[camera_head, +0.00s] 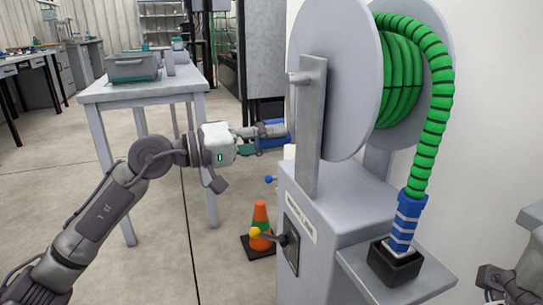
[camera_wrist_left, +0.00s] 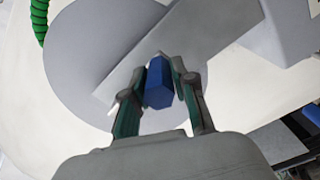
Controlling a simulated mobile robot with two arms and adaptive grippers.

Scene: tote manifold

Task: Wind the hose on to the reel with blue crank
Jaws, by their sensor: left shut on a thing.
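The reel (camera_head: 330,75) has two grey discs on a grey stand. The green hose (camera_head: 397,75) lies in several turns between the discs, and one length runs over the right side down to a blue ribbed end fitting (camera_head: 405,222) in a black holder. My left gripper (camera_head: 282,136) is at the left face of the near disc, shut on the blue crank (camera_wrist_left: 158,85). In the left wrist view the blue grip sits between the two fingers, in front of the grey crank arm. Part of my right arm shows at the lower right edge; its fingers are not clear.
A table (camera_head: 140,90) with a grey tote (camera_head: 133,67) stands behind my left arm.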

